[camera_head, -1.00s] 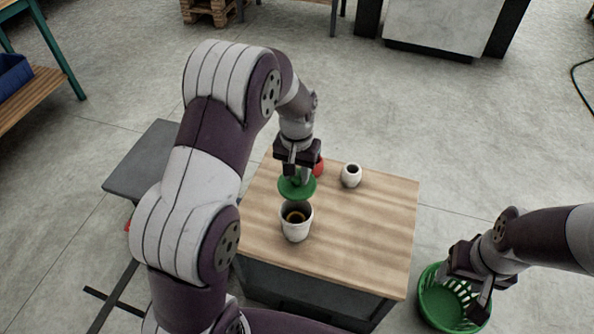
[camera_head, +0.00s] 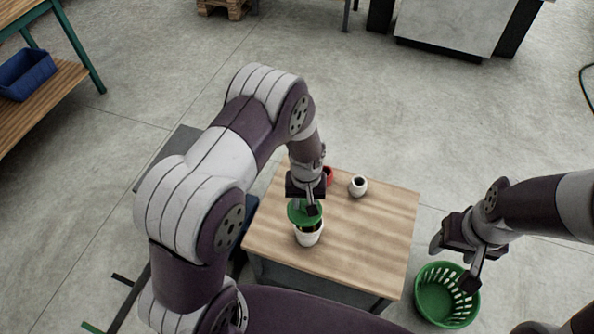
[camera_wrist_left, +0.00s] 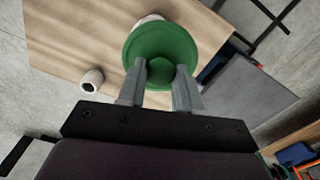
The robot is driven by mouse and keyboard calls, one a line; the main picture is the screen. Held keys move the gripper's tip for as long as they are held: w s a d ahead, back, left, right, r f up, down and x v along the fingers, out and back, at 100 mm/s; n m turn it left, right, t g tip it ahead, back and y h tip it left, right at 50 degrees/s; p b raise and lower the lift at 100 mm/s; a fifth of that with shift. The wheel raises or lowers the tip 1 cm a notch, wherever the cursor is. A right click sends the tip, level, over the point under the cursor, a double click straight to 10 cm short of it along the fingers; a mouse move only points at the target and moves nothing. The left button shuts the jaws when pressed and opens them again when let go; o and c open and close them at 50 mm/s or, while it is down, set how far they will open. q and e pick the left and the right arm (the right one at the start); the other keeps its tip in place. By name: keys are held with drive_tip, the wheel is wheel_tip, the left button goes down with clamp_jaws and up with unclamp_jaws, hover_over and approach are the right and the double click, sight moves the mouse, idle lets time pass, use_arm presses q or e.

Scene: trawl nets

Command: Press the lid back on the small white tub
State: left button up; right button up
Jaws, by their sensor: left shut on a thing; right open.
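The small white tub (camera_head: 309,236) stands upright on the wooden table top, its mouth partly covered from view. My left gripper (camera_head: 308,208) is shut on the green lid (camera_head: 298,214) and holds it over the tub's mouth, a little toward its left side. Part of the dark opening shows at the right below the lid, so the lid is not flush. In the left wrist view the green lid (camera_wrist_left: 160,50) lies between my fingertips and hides most of the tub (camera_wrist_left: 149,19).
A small white pot (camera_head: 358,186) and a red object (camera_head: 328,175) stand behind the tub on the table (camera_head: 370,235). A green basket (camera_head: 446,294) is on the floor below my right gripper. The table's right half is mostly clear.

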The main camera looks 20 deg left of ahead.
use_arm(q)
drive_tip(key=n, duration=0.1)
drive_tip(key=f+n, duration=0.1)
drive_tip(key=w+n, duration=0.1)
drive_tip(key=n, duration=0.1)
drive_tip(key=shift+d+f+b, duration=0.3)
drive_tip(key=shift+d+b, duration=0.05)
drive_tip(key=shift+d, duration=0.05)
drive_tip(key=shift+w+n, duration=0.3)
drive_tip(key=shift+n, duration=0.3)
drive_tip(key=shift+w+f, duration=0.1)
drive_tip(key=shift+f, duration=0.05)
wheel_tip(320, 180, down, 6)
drive_tip(key=b, duration=0.5)
use_arm(e)
wheel_tip(320, 180, down, 4)
drive_tip(key=shift+r, duration=0.15)
use_arm(q)
drive_tip(key=shift+f, duration=0.15)
